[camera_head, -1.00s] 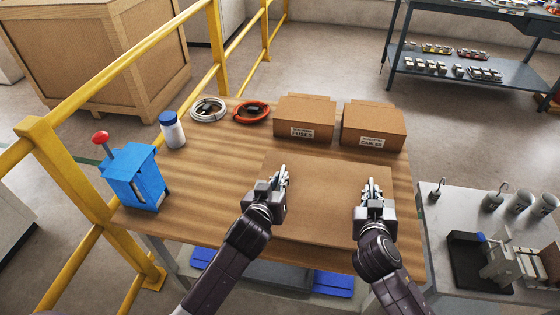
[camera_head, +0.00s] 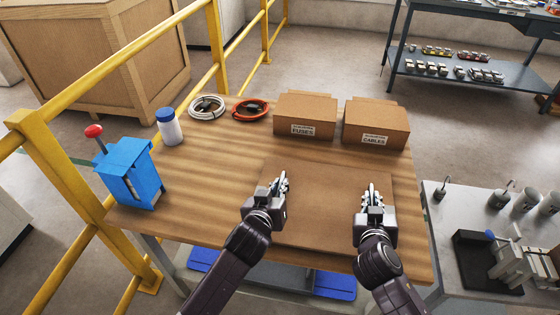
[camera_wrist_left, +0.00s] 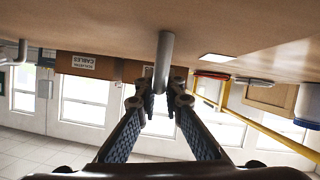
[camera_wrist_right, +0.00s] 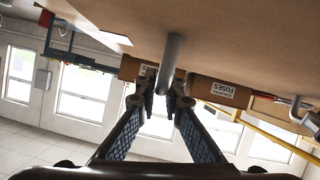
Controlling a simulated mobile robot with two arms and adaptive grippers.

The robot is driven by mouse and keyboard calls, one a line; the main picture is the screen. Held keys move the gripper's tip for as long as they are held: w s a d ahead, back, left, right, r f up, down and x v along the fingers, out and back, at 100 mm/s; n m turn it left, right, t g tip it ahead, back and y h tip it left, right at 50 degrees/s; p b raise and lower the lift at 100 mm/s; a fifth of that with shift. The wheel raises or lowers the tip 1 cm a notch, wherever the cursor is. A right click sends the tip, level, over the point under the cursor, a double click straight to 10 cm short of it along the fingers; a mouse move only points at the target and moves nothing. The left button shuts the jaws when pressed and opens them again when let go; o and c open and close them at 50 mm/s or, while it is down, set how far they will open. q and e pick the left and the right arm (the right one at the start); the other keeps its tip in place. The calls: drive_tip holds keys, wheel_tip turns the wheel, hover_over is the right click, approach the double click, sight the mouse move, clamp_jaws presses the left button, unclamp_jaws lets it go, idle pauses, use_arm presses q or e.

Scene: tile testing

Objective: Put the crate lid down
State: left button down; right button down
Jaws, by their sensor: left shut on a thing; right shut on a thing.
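The crate lid (camera_head: 325,205) is a flat brown panel, level over the front right part of the wooden table (camera_head: 205,185). I cannot tell whether it touches the tabletop. My left gripper (camera_head: 280,181) is shut on a grey handle of the lid, at its left side. My right gripper (camera_head: 371,190) is shut on another grey handle, at its right side. The left handle (camera_wrist_left: 165,62) and the right handle (camera_wrist_right: 170,62) show as grey bars between the fingers in the wrist views. The lid's underside is hidden.
The FUSES box (camera_head: 305,115) and CABLES box (camera_head: 375,125) stand just behind the lid. A white cable coil (camera_head: 206,107), red coil (camera_head: 250,110), white bottle (camera_head: 169,128) and blue device (camera_head: 130,175) are farther left. The table's left middle is clear.

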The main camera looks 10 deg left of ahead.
use_arm(q)
drive_tip(key=shift+f, duration=0.25)
use_arm(e)
drive_tip(key=shift+d+f, duration=0.1)
drive_tip(key=shift+f, duration=0.15)
use_arm(q)
drive_tip(key=c, duration=2.1)
unclamp_jaws()
use_arm(e)
drive_tip(key=c, duration=2.1)
unclamp_jaws()
use_arm(q)
drive_tip(key=v, duration=1.2)
use_arm(e)
drive_tip(key=shift+s, duration=0.1)
drive_tip(key=v, duration=1.2)
drive_tip(key=shift+r, duration=0.1)
